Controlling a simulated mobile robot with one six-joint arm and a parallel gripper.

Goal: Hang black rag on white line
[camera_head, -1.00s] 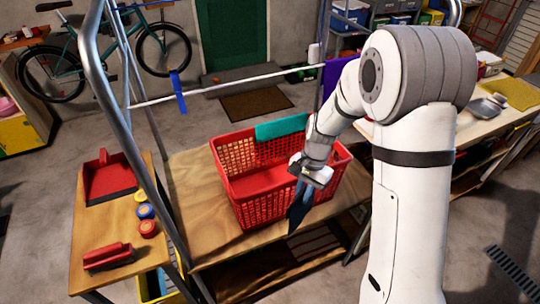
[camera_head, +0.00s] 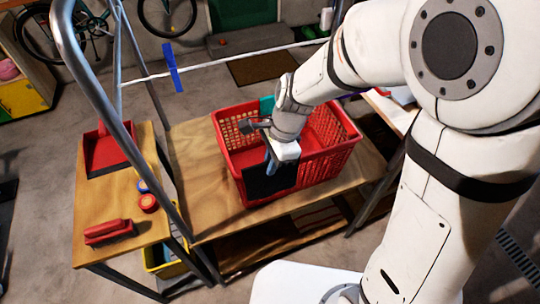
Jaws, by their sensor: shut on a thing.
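The black rag (camera_head: 270,183) hangs from my gripper (camera_head: 269,150), which is shut on it. The rag hangs in front of the near wall of the red basket (camera_head: 240,190); I cannot tell whether it touches it. My gripper is over the basket's near side, and my wrist hides part of the basket. The white line (camera_head: 225,58) runs across behind the basket, between the metal posts, beyond and above the gripper in the picture. A blue cloth (camera_head: 172,68) hangs on the line toward its left end. My arm hides the line's right part.
The basket stands on a wooden bench (camera_head: 205,213). A teal cloth (camera_head: 266,107) is at its far rim. A slanting metal post (camera_head: 95,85) rises at left.

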